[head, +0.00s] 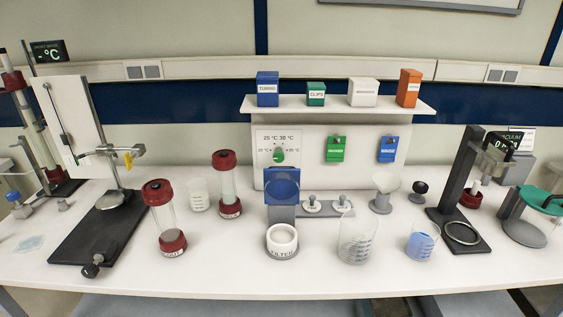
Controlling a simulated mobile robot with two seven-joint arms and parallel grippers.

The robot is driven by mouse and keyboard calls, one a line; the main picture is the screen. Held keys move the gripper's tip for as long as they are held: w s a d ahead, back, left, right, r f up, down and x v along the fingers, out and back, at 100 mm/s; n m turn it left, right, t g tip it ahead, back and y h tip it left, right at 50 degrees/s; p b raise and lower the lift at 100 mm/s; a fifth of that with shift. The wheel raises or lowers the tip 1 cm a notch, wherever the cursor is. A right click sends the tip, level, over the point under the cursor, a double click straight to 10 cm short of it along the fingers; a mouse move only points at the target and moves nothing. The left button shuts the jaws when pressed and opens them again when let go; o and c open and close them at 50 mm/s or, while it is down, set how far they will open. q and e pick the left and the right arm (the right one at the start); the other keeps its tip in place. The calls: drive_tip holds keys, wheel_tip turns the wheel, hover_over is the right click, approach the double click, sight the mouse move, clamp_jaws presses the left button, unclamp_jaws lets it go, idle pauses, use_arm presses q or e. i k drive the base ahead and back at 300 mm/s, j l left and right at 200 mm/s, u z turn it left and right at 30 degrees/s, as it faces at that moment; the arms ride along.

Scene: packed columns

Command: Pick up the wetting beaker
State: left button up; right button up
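Several clear beakers stand upright on the white bench, and no readable label shows which is the wetting beaker. A small beaker with blue contents (422,243) is at the front right. A larger clear beaker with graduation marks (356,240) stands to its left. Another small clear beaker (198,196) stands further back, between two red-capped columns. Neither of my grippers is in view.
Red-capped columns (164,218) and (227,184) stand left of centre. A white cup (282,241), a funnel (384,192) and a black ring stand (469,190) surround the beakers. A shelf (340,105) holds boxes. The front edge strip is clear.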

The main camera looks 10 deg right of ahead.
sight(422, 240)
drive_tip(key=z, duration=1.45)
